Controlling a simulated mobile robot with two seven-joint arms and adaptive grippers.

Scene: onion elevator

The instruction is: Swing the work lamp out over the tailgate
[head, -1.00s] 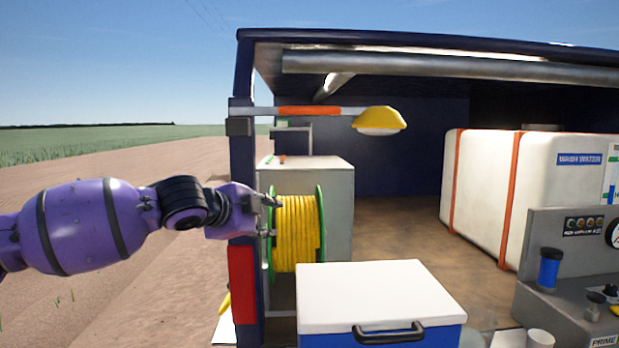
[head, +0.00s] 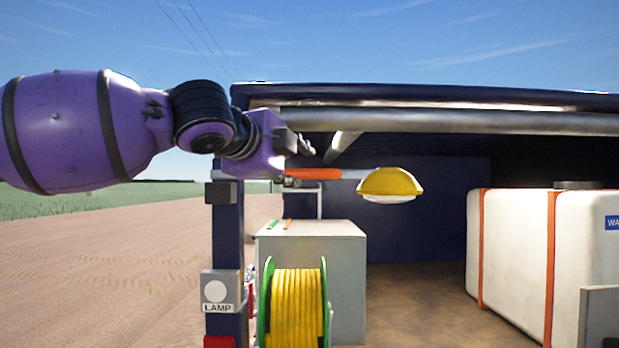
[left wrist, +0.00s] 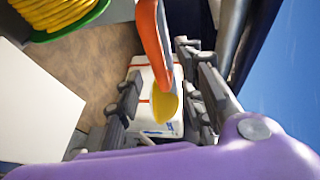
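The work lamp has a yellow shade (head: 390,184) on a grey arm with an orange sleeve (head: 313,173). It reaches to the right from the post at the left of the truck's opening. My left gripper (head: 306,145) is just above the orange sleeve. In the left wrist view its fingers (left wrist: 160,100) are apart, with the orange sleeve (left wrist: 150,45) and yellow shade (left wrist: 165,106) showing between and beyond them. I cannot tell whether they touch the sleeve. The tailgate is not clearly seen. My right gripper is out of view.
A blue post (head: 228,245) bears a plate marked LAMP (head: 217,292). Roof tubes (head: 450,122) run above the lamp. Below are a yellow hose reel (head: 297,305) and a grey cabinet (head: 345,262). A white tank (head: 515,245) stands at the right. Open field lies to the left.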

